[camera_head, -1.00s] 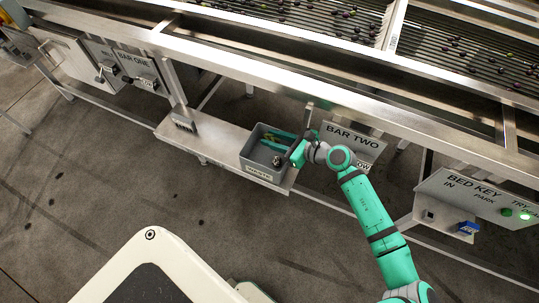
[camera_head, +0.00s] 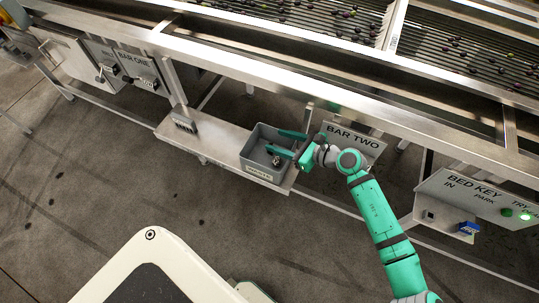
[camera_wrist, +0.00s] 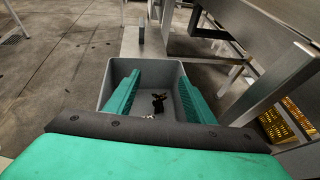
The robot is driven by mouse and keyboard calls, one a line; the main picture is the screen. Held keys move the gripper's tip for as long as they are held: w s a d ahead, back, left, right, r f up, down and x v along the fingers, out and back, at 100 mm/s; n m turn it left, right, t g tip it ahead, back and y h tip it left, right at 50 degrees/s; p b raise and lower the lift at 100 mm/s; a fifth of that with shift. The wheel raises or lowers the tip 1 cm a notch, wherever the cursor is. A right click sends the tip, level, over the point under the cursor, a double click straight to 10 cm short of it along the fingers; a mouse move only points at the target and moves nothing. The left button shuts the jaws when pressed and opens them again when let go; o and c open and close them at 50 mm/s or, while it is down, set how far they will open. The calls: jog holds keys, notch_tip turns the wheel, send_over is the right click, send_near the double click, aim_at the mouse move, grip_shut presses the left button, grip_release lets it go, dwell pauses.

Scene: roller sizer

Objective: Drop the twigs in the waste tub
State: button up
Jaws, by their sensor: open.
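The grey waste tub (camera_head: 262,174) stands on a metal shelf under the machine; it also shows in the wrist view (camera_wrist: 116,68). My gripper (camera_head: 274,141) is over the tub with its two green fingers spread apart and empty. In the wrist view my gripper (camera_wrist: 158,78) has one finger at each side of the tub's inside. Dark twigs (camera_wrist: 158,103) lie in a small clump on the tub floor, seen between the fingers and clear of them. The clump also shows in the head view (camera_head: 276,160), too small there for detail. A few pale bits lie beside it.
A steel bracket (camera_head: 183,118) stands on the shelf (camera_head: 215,137) left of the tub. The BAR TWO panel (camera_head: 352,142) is behind my wrist, and the BED KEY panel (camera_head: 480,195) is at right. The machine's long rail overhangs the shelf. The floor in front is open.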

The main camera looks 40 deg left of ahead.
jog(key=v, duration=0.8)
jog(key=shift+a, duration=0.2)
